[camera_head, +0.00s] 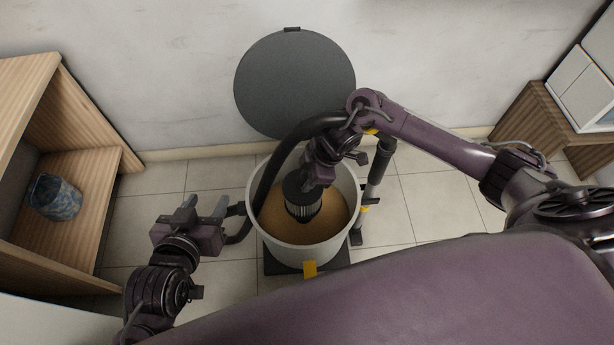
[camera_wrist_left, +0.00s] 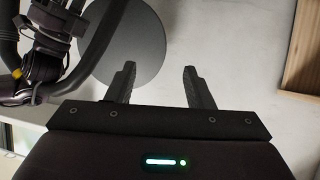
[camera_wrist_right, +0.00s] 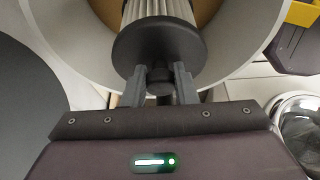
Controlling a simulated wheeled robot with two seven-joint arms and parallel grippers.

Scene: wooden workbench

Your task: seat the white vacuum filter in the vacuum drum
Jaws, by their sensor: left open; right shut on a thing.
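The white vacuum filter (camera_head: 304,207) has pale pleats and a dark round cap. It is over the open mouth of the vacuum drum (camera_head: 338,253), partly inside the rim; I cannot tell whether it touches anything below. My right gripper (camera_wrist_right: 160,85) is shut on the knob of the filter's cap, and the pleats (camera_wrist_right: 160,12) show beyond the cap. The drum is a light grey tub with tan contents, and its rim (camera_wrist_right: 240,70) shows in the right wrist view. My left gripper (camera_head: 205,205) is open and empty, left of the drum; its fingers show in the left wrist view (camera_wrist_left: 160,85).
A dark round lid (camera_head: 294,85) leans against the wall behind the drum. A black hose (camera_head: 275,170) arches over the drum's left side. A wooden shelf (camera_head: 125,160) with a blue mottled bin (camera_head: 54,198) stands left.

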